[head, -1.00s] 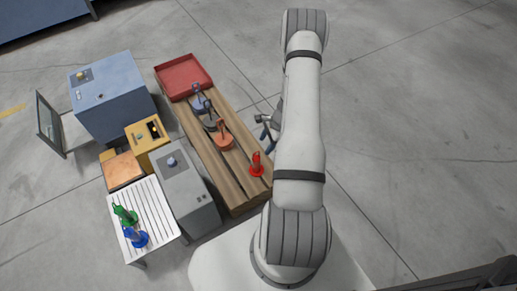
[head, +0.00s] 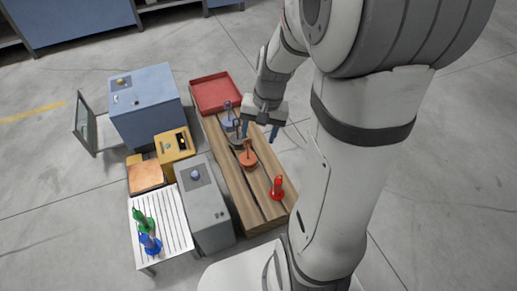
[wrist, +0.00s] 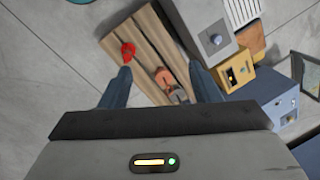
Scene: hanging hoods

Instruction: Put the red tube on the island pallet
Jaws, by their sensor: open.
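The red tube (head: 277,188) stands upright near the front end of a wooden slatted platform (head: 268,208), which may be the pallet. In the wrist view the red tube (wrist: 128,51) shows on the slats at upper left, ahead of the left finger. My gripper (head: 261,128) is open, with nothing between its fingers, above the platform's right side, farther back than the red tube. In the wrist view, an orange hook-topped piece (wrist: 164,78) appears between the open fingers (wrist: 160,70), apparently below them.
Behind the red tube, the platform carries the orange piece (head: 248,159), a dark one and a blue-grey one. A red tray (head: 215,93) is at its far end. To the left are a grey box (head: 208,205), a blue cabinet (head: 146,102) and a white slatted table (head: 171,222) with green and blue pieces.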

